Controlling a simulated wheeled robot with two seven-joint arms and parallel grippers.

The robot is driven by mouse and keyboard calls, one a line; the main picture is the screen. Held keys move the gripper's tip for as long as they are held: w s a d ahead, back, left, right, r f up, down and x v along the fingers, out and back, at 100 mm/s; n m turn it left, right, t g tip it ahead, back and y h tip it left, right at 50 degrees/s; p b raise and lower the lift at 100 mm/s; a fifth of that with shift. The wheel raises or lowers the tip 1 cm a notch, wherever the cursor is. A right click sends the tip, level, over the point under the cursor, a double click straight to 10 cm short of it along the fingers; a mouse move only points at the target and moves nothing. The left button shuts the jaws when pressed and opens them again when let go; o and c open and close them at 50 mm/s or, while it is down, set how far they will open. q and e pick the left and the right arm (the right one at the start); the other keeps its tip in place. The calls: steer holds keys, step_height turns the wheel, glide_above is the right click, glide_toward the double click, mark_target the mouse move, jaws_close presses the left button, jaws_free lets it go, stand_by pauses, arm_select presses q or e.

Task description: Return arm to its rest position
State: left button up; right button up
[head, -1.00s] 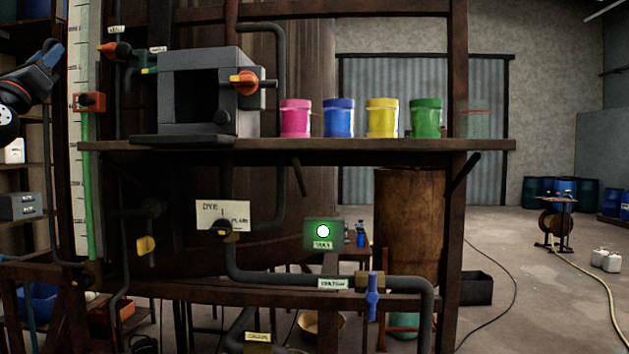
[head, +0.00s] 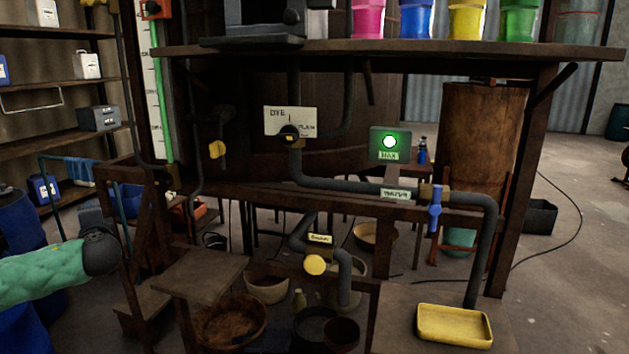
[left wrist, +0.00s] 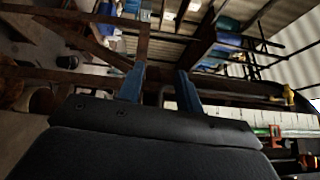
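My left arm (head: 45,270) comes in low at the left of the head view, with a green sleeve and a dark rounded joint at its end. It is in front of the shelving and apart from the vat stand. In the left wrist view my left gripper (left wrist: 160,88) shows two blue fingers spread apart with nothing held between them. My right arm and right gripper are not in view.
A wooden shelf (head: 350,50) holds pink, blue, yellow and green jars. Below are a pipe with a blue valve (head: 435,208), a lit green button box (head: 390,143), a yellow tray (head: 454,325) and bowls. Open floor (head: 580,250) lies at right.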

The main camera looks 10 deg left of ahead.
arm_select(q)
steer(key=s+d+f+n+g+h, duration=0.15)
steer(key=s+d+f, duration=0.4)
steer(key=f, duration=0.55)
steer(key=s+d+f+g+h, duration=0.2)
steer(key=s+d+f+h, duration=0.15)
steer(key=d+f, duration=0.45)
steer(key=s+d+f+n+g+h, duration=0.15)
steer(key=s+d+f, duration=0.3)
steer(key=f, duration=0.85)
steer(key=s+d+f+n+g+h+p, duration=0.1)
steer(key=s+d+f+h, duration=0.2)
steer(key=s+d, duration=0.4)
steer(key=s+d+f+n+g+h+p, duration=0.1)
steer(key=s+d+f, duration=0.4)
steer(key=d, duration=1.2)
steer(key=s+d+f+n+g+h, duration=0.1)
steer(key=s+d+f+h, duration=0.3)
steer(key=s+d, duration=0.5)
steer(key=d+g+h, duration=0.1)
steer(key=d, duration=0.3)
steer(key=shift+f+p, duration=0.2)
steer(key=shift+p, duration=0.2)
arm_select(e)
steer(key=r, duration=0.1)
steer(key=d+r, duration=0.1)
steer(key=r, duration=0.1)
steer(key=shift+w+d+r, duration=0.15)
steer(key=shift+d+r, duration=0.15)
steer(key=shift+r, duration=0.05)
